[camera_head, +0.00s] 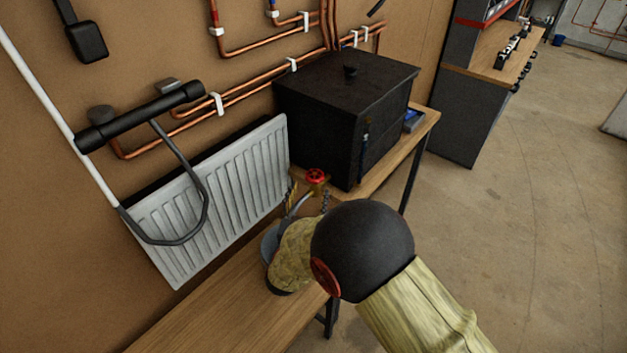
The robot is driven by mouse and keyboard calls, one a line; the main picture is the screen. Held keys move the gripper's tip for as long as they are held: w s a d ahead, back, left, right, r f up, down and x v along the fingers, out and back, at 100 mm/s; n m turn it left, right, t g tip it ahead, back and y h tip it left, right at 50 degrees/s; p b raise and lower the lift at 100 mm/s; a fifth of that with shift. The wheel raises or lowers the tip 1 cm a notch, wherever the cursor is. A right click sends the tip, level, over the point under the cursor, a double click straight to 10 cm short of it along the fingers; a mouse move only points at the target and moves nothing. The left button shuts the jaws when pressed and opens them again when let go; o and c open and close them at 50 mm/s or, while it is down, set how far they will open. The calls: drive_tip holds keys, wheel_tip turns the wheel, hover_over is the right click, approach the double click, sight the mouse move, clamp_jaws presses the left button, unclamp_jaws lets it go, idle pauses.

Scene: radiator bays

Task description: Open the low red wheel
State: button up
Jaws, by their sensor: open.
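A small red wheel (316,176) sits on a brass-coloured valve body near the right end of the white radiator, in front of the black box. My arm reaches up from the lower right, with a large dark round joint. My gripper (307,201) is at the far end of the arm, just below the red wheel, partly hidden behind my own wrist. Its fingers look apart, with the wheel just beyond them. I cannot tell whether a finger touches the valve. Nothing shows held in it.
The white radiator (219,192) hangs on the brown wall, with a black bar and a bent grey tube before it. A black lidded box (345,95) stands on a wooden bench. Another wooden bench (222,318) lies below. Copper pipes (255,94) cross the wall. Floor is clear at right.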

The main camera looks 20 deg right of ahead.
sight(313, 183)
drive_tip(key=x, duration=0.6)
drive_tip(key=shift+w+d, duration=0.1)
drive_tip(key=shift+w, duration=0.1)
drive_tip(key=shift+c, duration=1)
drive_tip(key=c, duration=1)
drive_tip(key=shift+o, duration=0.2)
